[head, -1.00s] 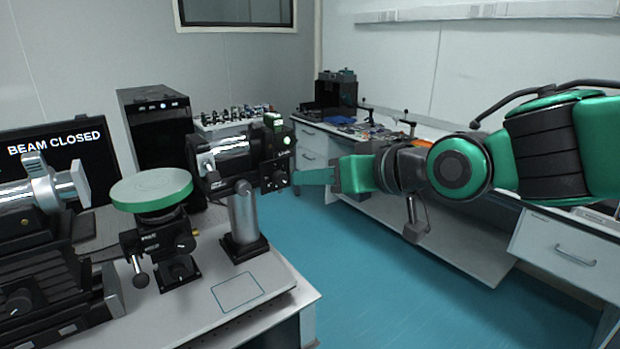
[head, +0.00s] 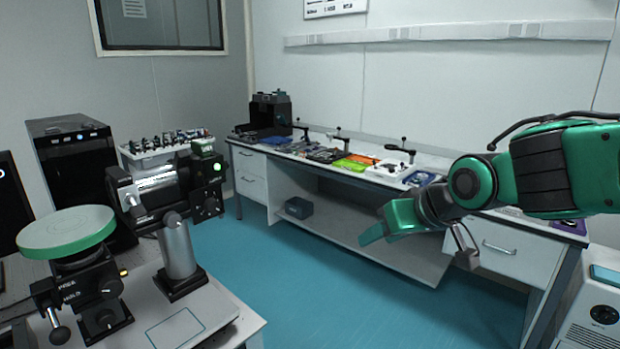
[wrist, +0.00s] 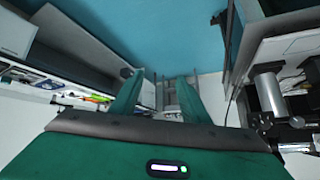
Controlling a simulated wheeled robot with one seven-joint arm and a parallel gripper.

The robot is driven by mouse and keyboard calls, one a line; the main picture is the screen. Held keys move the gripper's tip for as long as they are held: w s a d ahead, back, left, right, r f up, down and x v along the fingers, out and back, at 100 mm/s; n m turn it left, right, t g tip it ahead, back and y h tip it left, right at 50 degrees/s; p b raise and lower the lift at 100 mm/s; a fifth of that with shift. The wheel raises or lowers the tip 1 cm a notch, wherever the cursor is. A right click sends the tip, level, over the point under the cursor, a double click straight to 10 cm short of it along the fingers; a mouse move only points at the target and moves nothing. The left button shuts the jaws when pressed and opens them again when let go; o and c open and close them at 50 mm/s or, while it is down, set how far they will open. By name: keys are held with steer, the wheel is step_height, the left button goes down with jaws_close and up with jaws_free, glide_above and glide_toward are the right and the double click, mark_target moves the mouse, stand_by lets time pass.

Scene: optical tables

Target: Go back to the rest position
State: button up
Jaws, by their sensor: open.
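My gripper (head: 374,236) is at the right in the head view, held out over the blue floor in front of the back bench. It is clear of both benches. In the wrist view my gripper (wrist: 158,100) shows its two green fingers spread apart, with only floor and distant furniture between and beyond them. It holds nothing.
The optical table (head: 215,318) at left carries a black camera-like device (head: 150,190) on a post and a green-rimmed round stage (head: 66,232). The back bench (head: 300,160) holds several tools and coloured items. A white cabinet (head: 590,310) stands at right. Blue floor (head: 300,270) lies open between.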

steer(key=s+d+f+m+g+h, duration=0.1)
steer(key=s+d+f+m, duration=0.15)
steer(key=d, duration=0.45)
steer(key=s+d+f+m+g+h, duration=0.1)
steer(key=s+d+f+h, duration=0.1)
steer(key=s+d, duration=0.3)
steer(key=s+d+f+m+g+h, duration=0.1)
steer(key=s+d+f+m, duration=0.1)
steer(key=d, duration=0.6)
steer(key=s+d+f+m+g, duration=0.2)
steer(key=s+d, duration=0.1)
steer(key=s, duration=0.5)
steer(key=s+d+f+m+g, duration=0.2)
steer(key=s+d+g, duration=0.1)
steer(key=s, duration=0.5)
steer(key=shift+s+d, duration=0.25)
steer(key=shift+d, duration=0.3)
steer(key=shift+w+m, duration=0.15)
steer(key=shift+m, duration=0.1)
steer(key=shift+w+f, duration=0.2)
steer(key=shift+w, duration=0.3)
